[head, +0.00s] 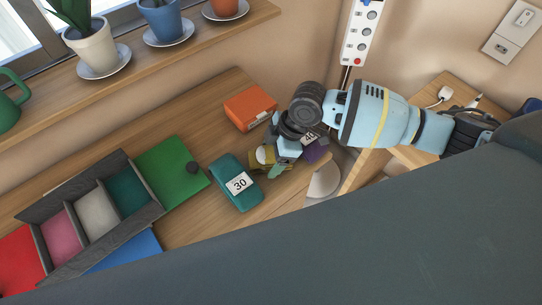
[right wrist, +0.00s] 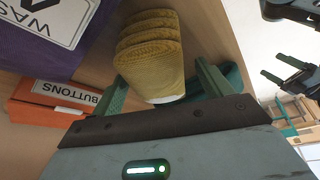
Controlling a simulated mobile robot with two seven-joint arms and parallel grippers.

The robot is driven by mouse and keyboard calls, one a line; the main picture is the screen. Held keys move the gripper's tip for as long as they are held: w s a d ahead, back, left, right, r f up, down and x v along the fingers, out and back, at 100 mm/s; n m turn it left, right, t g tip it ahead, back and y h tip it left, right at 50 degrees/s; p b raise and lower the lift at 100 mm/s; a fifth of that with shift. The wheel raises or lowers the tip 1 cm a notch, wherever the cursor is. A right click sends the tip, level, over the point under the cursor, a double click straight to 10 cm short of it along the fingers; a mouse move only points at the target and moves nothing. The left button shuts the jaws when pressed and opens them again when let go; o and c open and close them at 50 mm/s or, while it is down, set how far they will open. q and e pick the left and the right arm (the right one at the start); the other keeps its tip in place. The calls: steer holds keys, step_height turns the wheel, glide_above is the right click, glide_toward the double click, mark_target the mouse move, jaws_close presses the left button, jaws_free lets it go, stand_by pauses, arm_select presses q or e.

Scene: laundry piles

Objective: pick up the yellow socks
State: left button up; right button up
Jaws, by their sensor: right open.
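The yellow socks (head: 254,163) are a ribbed mustard bundle near the front edge of the wooden tabletop, partly hidden by my right gripper (head: 276,160) in the head view. In the right wrist view the socks (right wrist: 150,45) stand as several stacked folds above a small white part. My right gripper (right wrist: 160,88) is open, with one green finger on each side of the near end of the socks. I cannot tell whether the fingers touch them. My left gripper does not show in the head view.
A teal box marked 30 (head: 236,184) stands left of the socks, a purple box (head: 317,151) close right, and an orange box (head: 249,107) behind. A divided grey tray (head: 150,210) lies left.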

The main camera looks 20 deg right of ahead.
mark_target(271, 153)
steer(key=shift+a+f, duration=0.1)
steer(key=shift+f, duration=0.2)
steer(key=shift+c, duration=0.2)
steer(key=c, duration=1.1)
step_height(271, 153, up, 10)
steer(key=shift+r+p, duration=0.1)
steer(key=shift+p, duration=0.3)
